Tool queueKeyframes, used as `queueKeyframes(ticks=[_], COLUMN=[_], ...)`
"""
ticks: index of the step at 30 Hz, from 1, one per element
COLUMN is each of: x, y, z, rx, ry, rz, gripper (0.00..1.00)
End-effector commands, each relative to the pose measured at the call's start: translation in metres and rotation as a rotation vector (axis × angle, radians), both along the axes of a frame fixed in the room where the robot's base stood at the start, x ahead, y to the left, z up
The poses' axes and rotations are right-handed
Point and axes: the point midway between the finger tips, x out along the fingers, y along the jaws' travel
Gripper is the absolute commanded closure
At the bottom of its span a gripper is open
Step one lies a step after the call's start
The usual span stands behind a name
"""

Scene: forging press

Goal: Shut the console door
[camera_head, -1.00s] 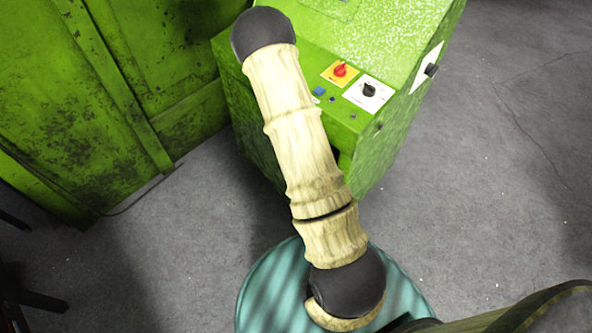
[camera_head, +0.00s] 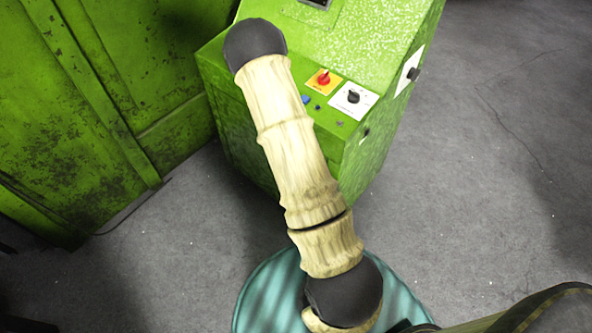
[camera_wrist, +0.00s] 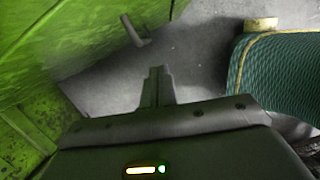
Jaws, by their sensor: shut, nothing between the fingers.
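The green console (camera_head: 300,130) stands at the top middle of the head view, with a sloped top and a few controls on its ledge. In the wrist view, a green panel (camera_wrist: 60,35) fills the upper left. A grey peg-like handle (camera_wrist: 134,31) stands out near its edge, over the grey floor. I cannot tell for sure whether this panel is the console door. My gripper (camera_wrist: 157,72) is shut and empty. Its fingertips are below and a little right of the handle in the picture, apart from it. In the head view my arm hides part of the console's front, and my gripper is out of sight.
A large, worn green cabinet-like body (camera_head: 70,110) stands left of the console. The console ledge carries a red knob on a yellow plate (camera_head: 323,80) and a black knob on a white plate (camera_head: 353,98). The grey floor (camera_head: 480,190) is clear on the right.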

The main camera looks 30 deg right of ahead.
Motion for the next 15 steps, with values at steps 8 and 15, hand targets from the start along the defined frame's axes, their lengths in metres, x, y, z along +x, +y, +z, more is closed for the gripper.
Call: queueKeyframes(ticks=[8,15], x=[-0.008,-0.012], y=[0.024,0.037], z=[0.023,0.067], rx=[0.000,0.000], ry=[-0.004,-0.002], rz=[-0.010,-0.005], gripper=[1.00,1.00])
